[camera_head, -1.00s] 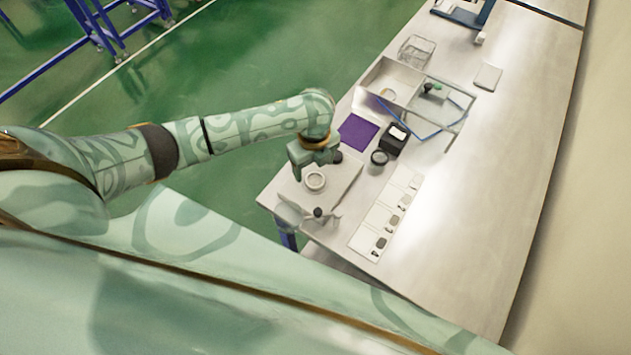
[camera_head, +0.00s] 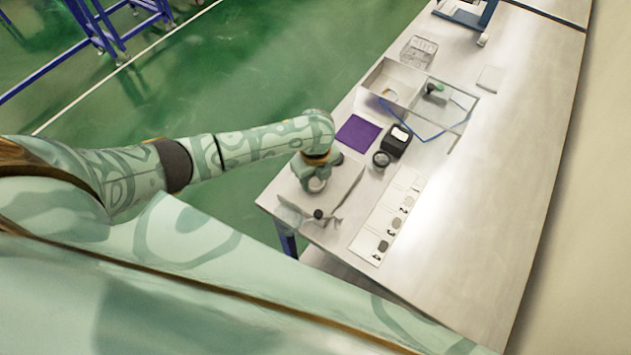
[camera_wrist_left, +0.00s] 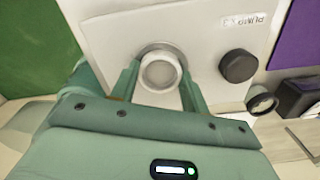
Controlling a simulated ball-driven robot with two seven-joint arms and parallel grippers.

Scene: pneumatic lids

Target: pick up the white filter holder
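The white filter holder is a round, pale cup with a ring-shaped rim. In the head view it (camera_head: 317,185) sits on the white board at the near left corner of the table, partly hidden by my left gripper (camera_head: 309,178). In the left wrist view the holder (camera_wrist_left: 160,72) lies between the two green fingers of my left gripper (camera_wrist_left: 159,78). The fingers are apart, one on each side of it; small gaps seem to remain, though contact is hard to judge. My right gripper is not in view.
A dark round knob (camera_wrist_left: 238,66) stands on the white board (camera_wrist_left: 207,25) close to the holder. A purple mat (camera_head: 358,132), a black box (camera_head: 396,141) and a dark ring (camera_head: 381,159) lie beyond. A numbered strip (camera_head: 368,232) lies right. The table's right side is clear.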

